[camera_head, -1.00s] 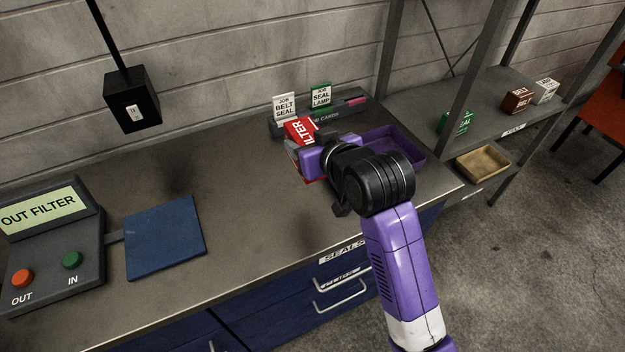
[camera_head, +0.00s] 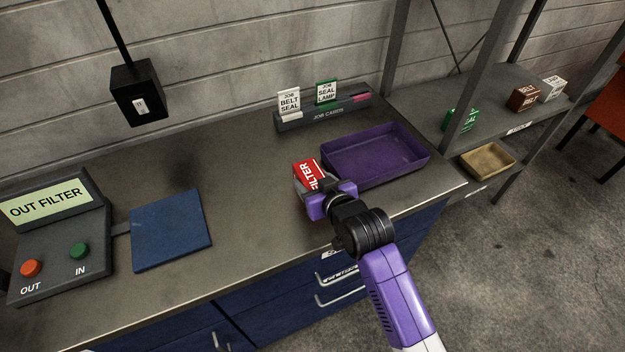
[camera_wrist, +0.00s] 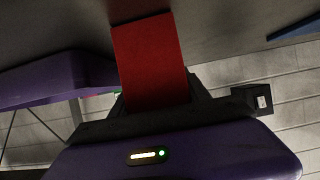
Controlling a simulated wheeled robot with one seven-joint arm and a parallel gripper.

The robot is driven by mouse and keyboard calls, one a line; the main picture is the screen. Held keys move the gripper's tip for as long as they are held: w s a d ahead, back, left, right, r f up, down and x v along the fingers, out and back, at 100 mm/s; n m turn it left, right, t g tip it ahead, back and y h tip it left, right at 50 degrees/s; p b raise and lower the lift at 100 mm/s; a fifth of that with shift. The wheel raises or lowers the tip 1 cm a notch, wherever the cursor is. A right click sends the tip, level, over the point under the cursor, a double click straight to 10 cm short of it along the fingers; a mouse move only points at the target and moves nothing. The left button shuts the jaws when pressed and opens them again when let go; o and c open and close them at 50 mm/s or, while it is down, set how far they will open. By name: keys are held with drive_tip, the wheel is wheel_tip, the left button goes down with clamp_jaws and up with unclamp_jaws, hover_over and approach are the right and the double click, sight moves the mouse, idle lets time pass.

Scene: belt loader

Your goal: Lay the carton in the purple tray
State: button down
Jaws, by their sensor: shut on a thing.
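A red and white carton (camera_head: 309,174) marked FILTER is held in my gripper (camera_head: 313,192) at the left side of the purple tray. In the wrist view the red carton (camera_wrist: 150,62) sits between the dark fingers of my gripper (camera_wrist: 152,100). The purple tray (camera_head: 383,181) stands at the right end of the bench and looks empty. It also shows at the left of the wrist view (camera_wrist: 60,82). The carton is outside the tray. I cannot tell whether it clears the bench top.
A card rack (camera_head: 325,117) with two upright cards stands behind the tray. A blue pad (camera_head: 170,230) and a console (camera_head: 60,255) reading OUT FILTER are at left. The bench middle is clear. A shelf (camera_head: 500,125) with several cartons stands at right.

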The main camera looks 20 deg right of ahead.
drive_tip(key=c, duration=0.5)
unclamp_jaws()
drive_tip(key=shift+s+r, duration=0.1)
drive_tip(key=b+v, duration=0.1)
drive_tip(key=v, duration=1)
drive_tip(key=shift+s+r, duration=0.2)
drive_tip(key=shift+s, duration=0.15)
